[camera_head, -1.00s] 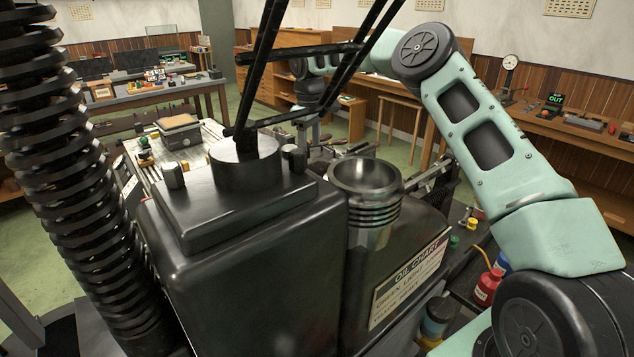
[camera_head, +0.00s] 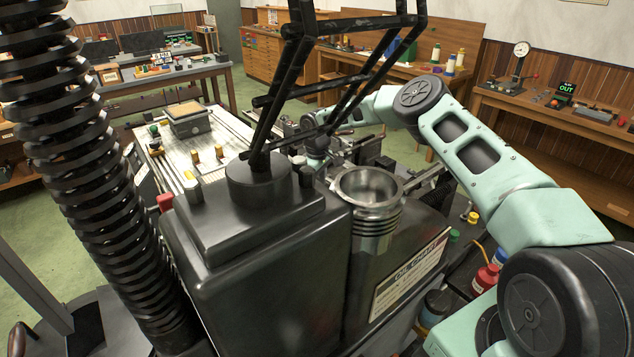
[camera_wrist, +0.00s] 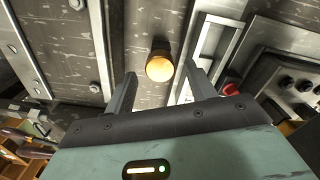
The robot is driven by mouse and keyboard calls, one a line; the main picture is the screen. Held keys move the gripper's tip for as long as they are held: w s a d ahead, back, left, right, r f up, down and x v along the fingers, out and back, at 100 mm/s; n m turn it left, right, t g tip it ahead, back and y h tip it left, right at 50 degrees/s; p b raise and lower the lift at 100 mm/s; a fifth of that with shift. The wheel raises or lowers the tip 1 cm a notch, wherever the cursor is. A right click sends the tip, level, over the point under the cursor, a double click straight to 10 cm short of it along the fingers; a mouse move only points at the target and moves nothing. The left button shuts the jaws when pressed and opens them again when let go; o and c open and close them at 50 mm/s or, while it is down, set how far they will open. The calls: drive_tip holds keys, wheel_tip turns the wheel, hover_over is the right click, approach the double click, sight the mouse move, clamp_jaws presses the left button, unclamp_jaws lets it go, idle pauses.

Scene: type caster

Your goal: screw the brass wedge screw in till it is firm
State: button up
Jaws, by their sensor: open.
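A brass screw (camera_wrist: 160,67) with a round, bright face shows in the wrist view, standing out of a dark, scuffed metal surface. My gripper (camera_wrist: 160,80) is open and empty. Its two fingers stand left and right of the screw's line, and I see no contact. How far the fingertips are from the screw is hard to tell. I cannot pick out this screw for certain there.
A metal bar with bolts (camera_wrist: 93,87) lies left of the screw, and a light slotted frame (camera_wrist: 220,50) lies right. A red knob (camera_wrist: 231,90) and a panel with black knobs (camera_wrist: 287,82) are farther right. A dark machine housing (camera_head: 265,270) blocks much of the head view.

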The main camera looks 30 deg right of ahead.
drive_tip(key=shift+f, duration=0.65)
drive_tip(key=c, duration=1)
drive_tip(key=shift+o, duration=0.2)
drive_tip(key=m+b, duration=0.3)
drive_tip(key=shift+f+b, duration=0.15)
drive_tip(key=shift+b, duration=0.25)
drive_tip(key=shift+d+m+b, duration=0.1)
drive_tip(key=shift+m+b, duration=1.15)
drive_tip(key=shift+m, duration=0.25)
drive_tip(key=shift+r, duration=0.25)
